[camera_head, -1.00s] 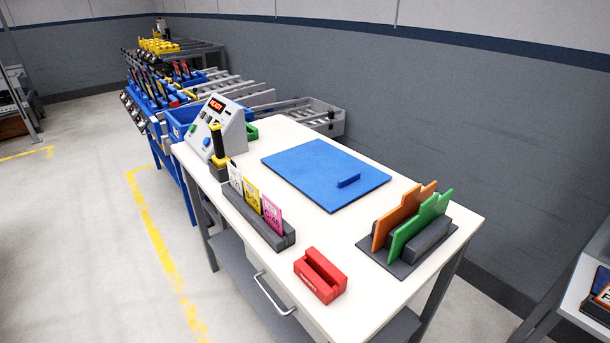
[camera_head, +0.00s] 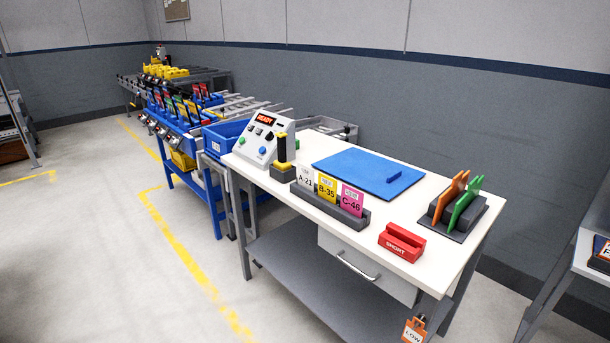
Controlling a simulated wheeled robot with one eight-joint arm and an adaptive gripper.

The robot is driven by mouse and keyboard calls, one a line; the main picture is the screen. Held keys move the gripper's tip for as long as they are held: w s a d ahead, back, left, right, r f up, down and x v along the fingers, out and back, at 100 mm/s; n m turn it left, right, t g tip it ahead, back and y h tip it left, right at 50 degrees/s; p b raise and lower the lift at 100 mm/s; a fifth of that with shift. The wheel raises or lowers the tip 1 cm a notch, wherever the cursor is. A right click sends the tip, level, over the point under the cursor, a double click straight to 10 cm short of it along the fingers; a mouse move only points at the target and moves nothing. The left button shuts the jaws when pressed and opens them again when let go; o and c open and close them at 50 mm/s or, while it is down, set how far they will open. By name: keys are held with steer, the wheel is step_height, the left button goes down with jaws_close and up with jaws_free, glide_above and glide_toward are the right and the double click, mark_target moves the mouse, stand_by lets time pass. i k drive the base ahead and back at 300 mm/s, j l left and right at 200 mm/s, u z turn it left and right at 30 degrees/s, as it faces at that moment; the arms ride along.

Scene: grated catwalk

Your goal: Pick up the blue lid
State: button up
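The blue lid (camera_head: 362,174) lies flat on the white table (camera_head: 405,258), toward its back edge. Nothing rests on the lid. My gripper is not in view, and neither is my arm.
In front of the lid stand a card holder (camera_head: 330,207) with three cards and a red block (camera_head: 402,243). A control box (camera_head: 262,138) and a yellow-black handle (camera_head: 283,160) are left. A rack with orange and green plates (camera_head: 465,200) is right. Floor at left is clear.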

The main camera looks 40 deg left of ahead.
mark_target(368, 168)
steer(key=l+u, duration=0.1)
steer(key=u, duration=0.35)
steer(key=l+u, duration=0.15)
steer(key=u, duration=0.3)
steer(key=l+u, duration=0.15)
steer(key=u, duration=0.3)
steer(key=l+u, duration=0.15)
steer(key=u, duration=0.3)
steer(key=k+l, duration=0.15)
steer(key=l, duration=0.25)
steer(key=k+l, duration=0.1)
steer(key=l, duration=0.3)
steer(key=k+l+u, duration=0.1)
steer(key=l, duration=0.25)
steer(key=u, duration=2.7)
steer(key=z, duration=2.65)
steer(key=i+j+z, duration=0.1)
steer(key=j, duration=0.15)
